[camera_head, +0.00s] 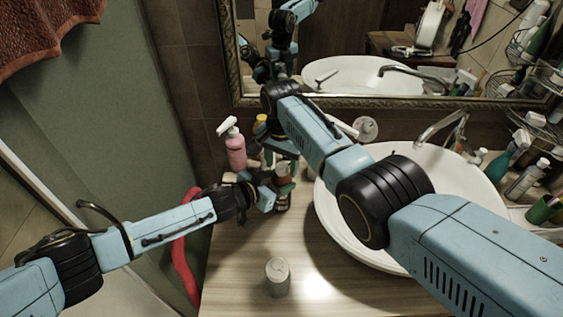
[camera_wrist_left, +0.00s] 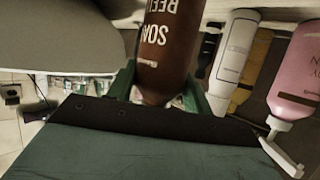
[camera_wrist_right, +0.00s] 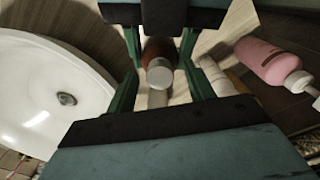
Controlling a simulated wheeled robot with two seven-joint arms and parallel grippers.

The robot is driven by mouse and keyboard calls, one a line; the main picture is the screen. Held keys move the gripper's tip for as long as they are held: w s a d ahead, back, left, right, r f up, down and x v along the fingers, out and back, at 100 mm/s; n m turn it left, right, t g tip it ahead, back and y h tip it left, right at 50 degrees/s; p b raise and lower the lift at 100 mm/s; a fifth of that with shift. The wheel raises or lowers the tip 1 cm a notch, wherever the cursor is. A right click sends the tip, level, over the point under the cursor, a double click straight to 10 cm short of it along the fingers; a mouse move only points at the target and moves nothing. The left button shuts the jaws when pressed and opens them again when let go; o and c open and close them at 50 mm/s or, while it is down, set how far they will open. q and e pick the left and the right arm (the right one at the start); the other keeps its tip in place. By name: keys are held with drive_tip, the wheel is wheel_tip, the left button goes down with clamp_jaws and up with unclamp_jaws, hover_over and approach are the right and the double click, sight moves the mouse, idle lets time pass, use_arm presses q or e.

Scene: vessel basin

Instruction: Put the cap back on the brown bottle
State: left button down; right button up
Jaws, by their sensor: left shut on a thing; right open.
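The brown bottle (camera_head: 282,172) is near the back left of the counter, partly hidden by both grippers in the head view. My left gripper (camera_wrist_left: 160,92) is shut on the brown bottle (camera_wrist_left: 168,45), with one green finger on each side; white lettering shows on the bottle. My right gripper (camera_wrist_right: 161,78) is open above it, its fingers apart on both sides of the bottle's top. A pale grey round cap (camera_wrist_right: 160,76) shows at the end of the brown bottle (camera_wrist_right: 157,50) in the right wrist view. I cannot tell whether it is fully seated.
A pink pump bottle (camera_head: 235,150) and a yellow-topped bottle (camera_head: 262,127) stand close behind and left. The white basin (camera_head: 330,222) is to the right, under my right arm. The wooden counter (camera_head: 235,255) is clear at front left.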

wheel_tip(320, 180, up, 12)
idle(0.6)
use_arm(q)
drive_tip(key=c, duration=0.5)
unclamp_jaws()
drive_tip(key=v, duration=1.3)
drive_tip(key=shift+s+a+p, duration=0.15)
drive_tip(key=shift+s+p, duration=0.05)
drive_tip(key=shift+p, duration=0.2)
use_arm(e)
drive_tip(key=shift+r, duration=0.4)
use_arm(q)
drive_tip(key=shift+s+f, duration=0.1)
